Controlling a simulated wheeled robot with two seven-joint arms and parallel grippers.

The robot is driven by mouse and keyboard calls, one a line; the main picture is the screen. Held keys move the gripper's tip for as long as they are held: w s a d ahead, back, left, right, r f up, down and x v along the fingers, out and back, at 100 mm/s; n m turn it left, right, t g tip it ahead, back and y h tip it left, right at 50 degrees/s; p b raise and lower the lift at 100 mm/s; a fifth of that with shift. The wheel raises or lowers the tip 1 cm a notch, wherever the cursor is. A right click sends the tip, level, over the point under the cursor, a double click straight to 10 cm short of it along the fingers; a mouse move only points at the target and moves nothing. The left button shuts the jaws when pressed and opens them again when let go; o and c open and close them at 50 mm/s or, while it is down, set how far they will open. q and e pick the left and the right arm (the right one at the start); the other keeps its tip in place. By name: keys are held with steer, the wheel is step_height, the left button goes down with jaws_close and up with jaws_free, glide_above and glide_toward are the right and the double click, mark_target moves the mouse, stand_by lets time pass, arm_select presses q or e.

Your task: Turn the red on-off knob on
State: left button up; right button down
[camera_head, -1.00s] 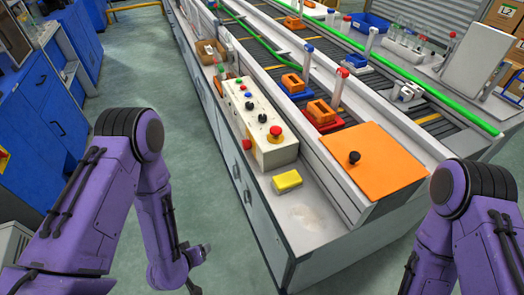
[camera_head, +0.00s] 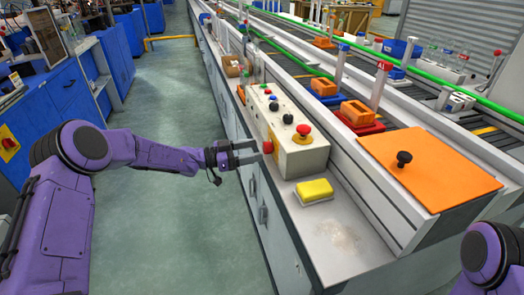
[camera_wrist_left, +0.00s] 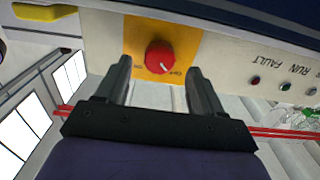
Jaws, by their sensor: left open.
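The red on-off knob (camera_head: 267,147) sits on the side face of the cream control box (camera_head: 300,155). In the left wrist view the round red knob (camera_wrist_left: 158,56) is on an orange-yellow plate (camera_wrist_left: 187,45). Its white mark points to the lower right, toward a small label that seems to read OFF. My left gripper (camera_head: 254,152) is open beside the knob. In the wrist view its two fingers stand apart, one on each side of the knob, with visible gaps and no clear contact. My right gripper is out of view.
A red mushroom button (camera_head: 303,131) stands on top of the box. A yellow block (camera_head: 314,191) lies on the bench in front of it. An orange panel with a black knob (camera_head: 404,158) is to the right. The floor aisle left of the bench is clear.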

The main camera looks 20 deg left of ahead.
mark_target(264, 148)
arm_select(q)
steer(key=x, duration=0.3)
steer(key=shift+w+d, duration=0.15)
steer(key=shift+d, duration=0.1)
steer(key=c, duration=1.1)
